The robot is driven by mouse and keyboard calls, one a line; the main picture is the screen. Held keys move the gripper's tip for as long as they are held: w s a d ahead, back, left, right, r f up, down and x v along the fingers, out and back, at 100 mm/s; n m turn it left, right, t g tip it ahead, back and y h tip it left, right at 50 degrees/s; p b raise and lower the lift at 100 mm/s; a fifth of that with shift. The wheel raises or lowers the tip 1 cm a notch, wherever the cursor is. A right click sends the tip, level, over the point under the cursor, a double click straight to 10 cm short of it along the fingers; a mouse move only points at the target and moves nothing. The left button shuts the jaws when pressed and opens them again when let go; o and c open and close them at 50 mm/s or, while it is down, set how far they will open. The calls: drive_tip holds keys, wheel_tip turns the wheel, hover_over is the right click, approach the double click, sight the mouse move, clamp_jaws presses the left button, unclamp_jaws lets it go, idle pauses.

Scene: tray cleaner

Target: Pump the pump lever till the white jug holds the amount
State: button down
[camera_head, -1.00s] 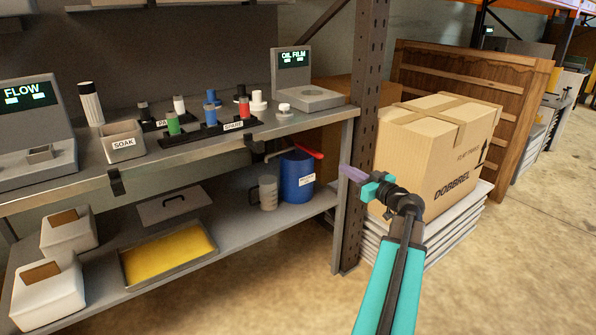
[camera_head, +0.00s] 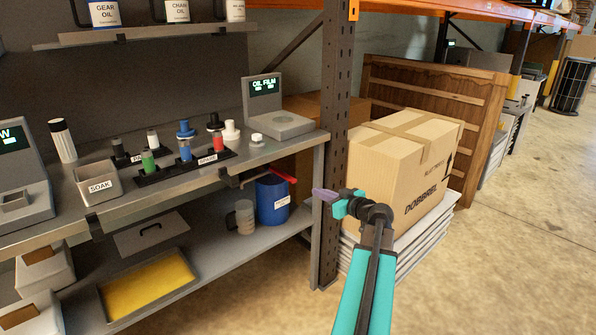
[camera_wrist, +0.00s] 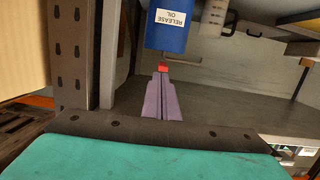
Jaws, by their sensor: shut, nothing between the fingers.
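The pump lever (camera_head: 284,174) is a red bar on top of a blue drum (camera_head: 273,203) on the lower shelf. The white jug (camera_head: 244,216), pale and translucent with a handle, stands left of the drum; its contents are too small to read. My gripper (camera_head: 322,195) has purple fingers, shut and empty, right of the drum beside the rack post. In the wrist view, which is upside down, my fingers (camera_wrist: 162,98) point at the lever's red end (camera_wrist: 163,67) below the drum (camera_wrist: 165,30), labelled "RELEASE OIL". I cannot tell whether they touch.
A perforated rack post (camera_head: 333,150) stands just behind my gripper. The bench top (camera_head: 110,205) overhangs the shelf with the drum and jug. A yellow tray (camera_head: 148,286) lies left on that shelf. A cardboard box (camera_head: 405,165) stands right.

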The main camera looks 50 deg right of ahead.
wheel_tip(320, 180, up, 8)
drive_tip(key=a+g+p, duration=0.1)
drive_tip(key=p, duration=1.1)
drive_tip(key=shift+w+r+p, duration=0.15)
drive_tip(key=shift+w+p, duration=0.15)
drive_tip(key=shift+w, duration=0.1)
drive_tip(key=shift+w, duration=0.15)
drive_tip(key=w+d+f+p, duration=0.1)
drive_tip(key=w+f, duration=0.5)
drive_tip(key=w, duration=0.3)
drive_tip(key=shift+w+f, duration=0.15)
drive_tip(key=shift+f, duration=0.05)
drive_tip(key=shift+f+b, duration=0.3)
drive_tip(key=shift+b, duration=0.2)
